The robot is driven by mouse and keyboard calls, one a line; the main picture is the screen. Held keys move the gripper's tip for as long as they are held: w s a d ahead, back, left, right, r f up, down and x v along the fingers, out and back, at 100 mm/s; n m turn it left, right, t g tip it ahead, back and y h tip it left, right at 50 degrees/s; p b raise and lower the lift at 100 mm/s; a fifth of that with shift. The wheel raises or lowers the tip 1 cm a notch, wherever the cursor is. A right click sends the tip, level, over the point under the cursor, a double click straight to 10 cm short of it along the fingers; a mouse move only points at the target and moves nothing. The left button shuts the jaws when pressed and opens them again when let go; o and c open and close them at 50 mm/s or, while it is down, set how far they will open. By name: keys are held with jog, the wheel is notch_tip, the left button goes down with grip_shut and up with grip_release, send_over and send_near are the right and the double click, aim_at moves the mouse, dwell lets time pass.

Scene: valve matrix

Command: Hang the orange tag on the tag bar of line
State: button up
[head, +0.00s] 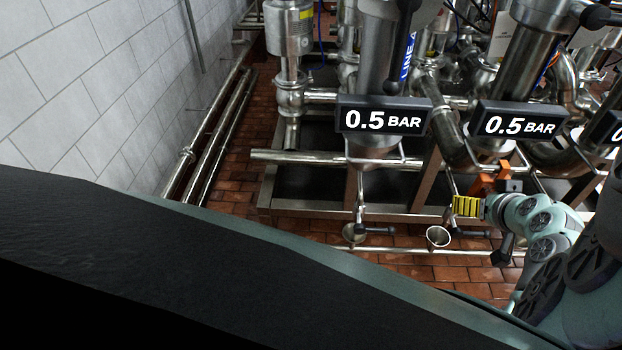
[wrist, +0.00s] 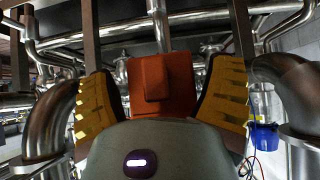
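In the wrist view the orange tag (wrist: 178,75) is a red-orange block with a smaller raised block at its middle. In the head view my gripper (head: 466,206) is at the lower right, in front of the pipework, fingers pointing left. Orange parts (head: 484,185) show just above and behind it; I cannot tell whether they belong to the tag. A blue "LINE" label (head: 408,58) is on a vertical pipe. I cannot make out a tag bar.
Two black "0.5 BAR" signs (head: 383,119) (head: 518,125) stand before the steel pipes. A horizontal pipe (head: 300,157) and a small open funnel (head: 438,236) are left of my gripper. A tiled wall (head: 80,90) closes the left. A blue bucket (wrist: 264,137) shows in the wrist view.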

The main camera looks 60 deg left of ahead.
jog(key=shift+o, duration=1.4)
